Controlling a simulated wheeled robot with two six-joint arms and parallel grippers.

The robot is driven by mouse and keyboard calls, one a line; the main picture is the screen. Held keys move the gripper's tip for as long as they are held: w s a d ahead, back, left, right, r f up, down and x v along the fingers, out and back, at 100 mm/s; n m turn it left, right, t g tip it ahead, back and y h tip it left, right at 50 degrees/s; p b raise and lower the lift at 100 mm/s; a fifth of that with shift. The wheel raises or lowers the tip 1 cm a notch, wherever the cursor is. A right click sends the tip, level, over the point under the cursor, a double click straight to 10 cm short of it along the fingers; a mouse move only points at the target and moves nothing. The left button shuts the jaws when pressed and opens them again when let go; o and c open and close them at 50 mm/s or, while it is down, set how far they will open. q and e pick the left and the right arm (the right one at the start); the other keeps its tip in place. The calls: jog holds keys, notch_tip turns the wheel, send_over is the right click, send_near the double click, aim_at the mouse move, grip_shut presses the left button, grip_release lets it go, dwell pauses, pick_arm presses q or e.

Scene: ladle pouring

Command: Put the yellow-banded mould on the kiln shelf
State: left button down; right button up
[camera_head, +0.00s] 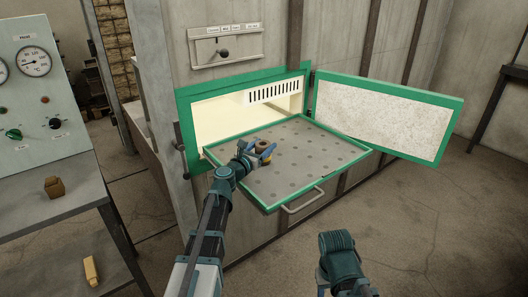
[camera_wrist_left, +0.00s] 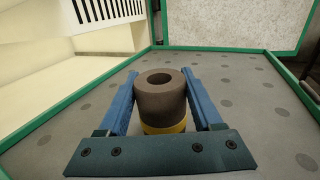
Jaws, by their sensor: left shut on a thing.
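The yellow-banded mould (camera_head: 261,146) is a brown-grey hollow cylinder with a yellow band round its lower part. In the left wrist view the mould (camera_wrist_left: 160,95) stands upright between the two blue fingers of my left gripper (camera_head: 259,153). The gripper is shut on it. The kiln shelf (camera_head: 310,157) is a grey, dotted plate with a green rim, pulled out of the kiln. The mould is over the shelf's left part; I cannot tell whether its hidden base touches the surface.
The kiln door (camera_head: 383,115) stands open to the right of the shelf. The kiln opening (camera_head: 220,119) is pale inside. A handle (camera_head: 303,201) sticks out at the shelf's front. A bench (camera_head: 60,198) at left holds a brown block (camera_head: 54,187). Most of the shelf is bare.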

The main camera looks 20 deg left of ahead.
pick_arm(q)
jog(key=shift+r, duration=0.1)
jog(key=shift+f, duration=0.25)
jog(key=shift+c, duration=0.2)
grip_release()
jog(key=shift+r, duration=0.1)
jog(key=shift+r, duration=0.1)
jog(key=shift+s, duration=0.25)
jog(key=v, duration=1.1)
jog(key=shift+s+a, duration=0.2)
jog(key=shift+s, duration=0.05)
